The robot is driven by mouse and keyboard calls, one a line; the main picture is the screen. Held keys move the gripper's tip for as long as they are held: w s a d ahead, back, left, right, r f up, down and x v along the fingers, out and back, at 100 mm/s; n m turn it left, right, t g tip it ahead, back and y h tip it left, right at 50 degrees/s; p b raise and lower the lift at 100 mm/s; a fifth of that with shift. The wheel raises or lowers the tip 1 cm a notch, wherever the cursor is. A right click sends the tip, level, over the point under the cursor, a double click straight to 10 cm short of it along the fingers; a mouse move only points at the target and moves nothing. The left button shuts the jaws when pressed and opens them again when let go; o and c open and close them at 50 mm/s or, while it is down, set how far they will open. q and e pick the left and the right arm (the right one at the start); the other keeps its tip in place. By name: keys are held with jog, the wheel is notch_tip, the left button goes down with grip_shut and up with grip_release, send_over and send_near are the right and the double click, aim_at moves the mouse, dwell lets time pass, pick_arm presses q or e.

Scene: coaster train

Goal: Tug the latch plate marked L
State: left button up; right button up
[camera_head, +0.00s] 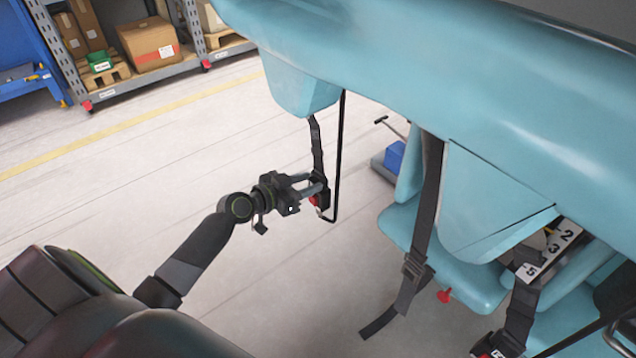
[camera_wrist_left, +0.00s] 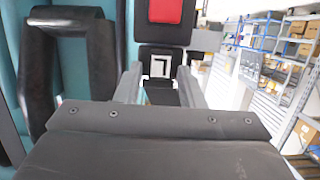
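The latch plate (camera_wrist_left: 160,66) is black with a white square that holds a dark L-shaped mark, turned on its side. In the left wrist view it sits against a black buckle with a red button (camera_wrist_left: 165,11). My left gripper (camera_wrist_left: 160,76) has its two fingers apart, one on each side of the plate. Whether they press on its edges I cannot tell. In the head view my left gripper (camera_head: 317,186) is at the hanging belt, with the red button (camera_head: 314,199) beside its fingertips; the plate's mark is hidden there. My right gripper is not in view.
The teal coaster car (camera_head: 440,50) fills the upper right. Black belts (camera_head: 425,200) and a thin black bar (camera_head: 339,150) hang near my left arm. A numbered white card (camera_head: 548,250) is at the right. Shelves with boxes (camera_head: 148,45) stand at the back left; the floor between is clear.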

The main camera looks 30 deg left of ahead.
pick_arm(q)
jog(key=shift+o, duration=0.9)
jog(key=shift+f, duration=0.1)
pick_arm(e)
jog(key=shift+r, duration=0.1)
pick_arm(q)
jog(key=shift+s, duration=0.1)
jog(key=b+v, duration=0.3)
jog(key=v, duration=1.4)
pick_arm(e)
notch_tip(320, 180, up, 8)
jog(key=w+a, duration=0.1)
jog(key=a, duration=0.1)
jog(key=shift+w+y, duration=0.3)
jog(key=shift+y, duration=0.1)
